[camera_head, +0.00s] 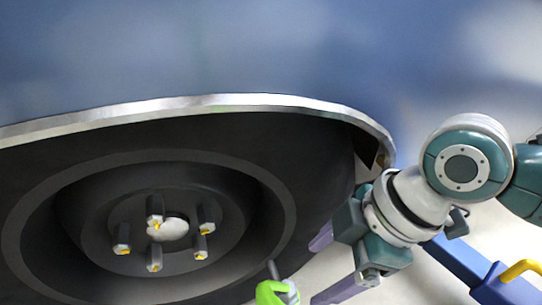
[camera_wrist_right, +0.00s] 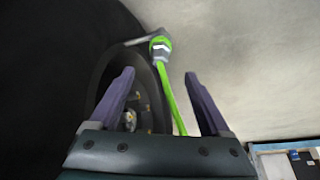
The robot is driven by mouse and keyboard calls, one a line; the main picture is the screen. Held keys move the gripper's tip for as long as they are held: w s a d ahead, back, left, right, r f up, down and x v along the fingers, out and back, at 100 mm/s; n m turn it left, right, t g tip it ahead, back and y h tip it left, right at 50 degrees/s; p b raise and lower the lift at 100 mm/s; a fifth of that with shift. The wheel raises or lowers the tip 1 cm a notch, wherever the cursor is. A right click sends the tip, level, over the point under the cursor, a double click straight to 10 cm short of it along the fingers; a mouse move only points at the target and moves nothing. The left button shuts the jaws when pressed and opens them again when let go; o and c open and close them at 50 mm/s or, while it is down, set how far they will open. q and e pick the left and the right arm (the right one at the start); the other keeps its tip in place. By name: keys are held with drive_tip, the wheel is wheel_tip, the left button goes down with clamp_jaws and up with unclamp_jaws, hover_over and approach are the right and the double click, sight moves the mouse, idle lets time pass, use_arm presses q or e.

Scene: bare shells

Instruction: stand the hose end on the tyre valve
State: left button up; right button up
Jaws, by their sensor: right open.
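The dark tyre (camera_head: 320,170) and its wheel fill the lower left of the head view. The green hose end (camera_head: 272,292) with a grey band shows at the bottom edge, beside the tyre. It also shows in the right wrist view (camera_wrist_right: 160,48), with a thin grey stem (camera_wrist_right: 140,41) reaching from it towards the tyre. I cannot tell whether this stem is the valve or part of the hose end. My right gripper (camera_head: 322,268) is open and empty, right of the hose end. In its wrist view the hose end lies beyond the fingertips (camera_wrist_right: 159,75). My left gripper is out of view.
A blue vehicle body (camera_head: 250,50) with a pale arch trim (camera_head: 230,101) overhangs the wheel. Several hub bolts (camera_head: 155,207) stick out. A blue object with a yellow handle (camera_head: 520,268) is at the lower right. Pale floor lies right of the tyre.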

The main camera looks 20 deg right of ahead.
drive_tip(key=s+a+r+m, duration=0.3)
drive_tip(key=s+r, duration=0.1)
drive_tip(key=s, duration=0.1)
drive_tip(key=s+d+r+m+t+h, duration=0.2)
drive_tip(key=s+d+r+m+h, duration=0.2)
drive_tip(key=d+m, duration=0.4)
drive_tip(key=shift+s+d+r+m, duration=0.2)
drive_tip(key=shift+s+m, duration=0.3)
drive_tip(key=shift+s, duration=0.4)
